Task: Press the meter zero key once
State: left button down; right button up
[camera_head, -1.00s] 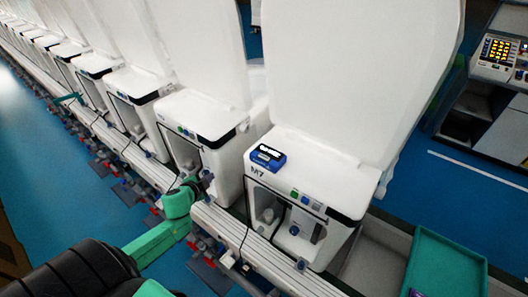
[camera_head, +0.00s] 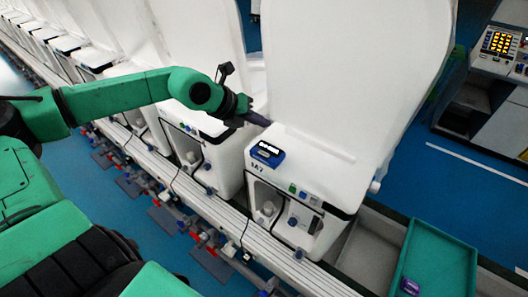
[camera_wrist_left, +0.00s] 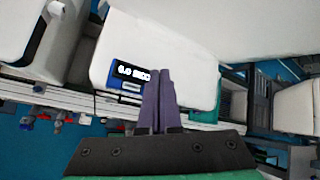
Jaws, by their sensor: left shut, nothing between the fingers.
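The blue meter (camera_head: 266,154) with a lit display sits on top of the white toilet unit marked M7 (camera_head: 318,168). It also shows in the left wrist view (camera_wrist_left: 114,81), left of the fingers. A small pale key (camera_wrist_left: 131,87) shows below its display. My left gripper (camera_head: 266,122) is shut and empty, its dark fingers pointing right, just above and behind the meter in the head view. In the left wrist view the closed fingers (camera_wrist_left: 159,74) reach over the white top beside the meter. Touching cannot be seen. My right gripper is not in view.
A tall white raised lid (camera_head: 340,75) stands behind the meter. Small coloured buttons (camera_head: 302,193) sit on the unit's front edge. A green tray (camera_head: 440,250) with a purple item is at lower right. A keypad console (camera_head: 500,45) stands at upper right.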

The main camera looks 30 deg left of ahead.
aim_at(264, 154)
pick_arm(q)
notch_tip(264, 154, down, 9)
jog(key=b, duration=0.6)
jog(key=shift+w, duration=0.1)
dwell(0.7)
dwell(1.1)
jog(key=shift+f+b, duration=0.35)
jog(key=shift+b, duration=0.3)
jog(key=shift+f+b, duration=0.4)
jog(key=shift+b, duration=0.25)
dwell(0.4)
jog(key=shift+r, duration=0.1)
jog(key=shift+r+p, duration=0.3)
jog(key=shift+r, duration=0.4)
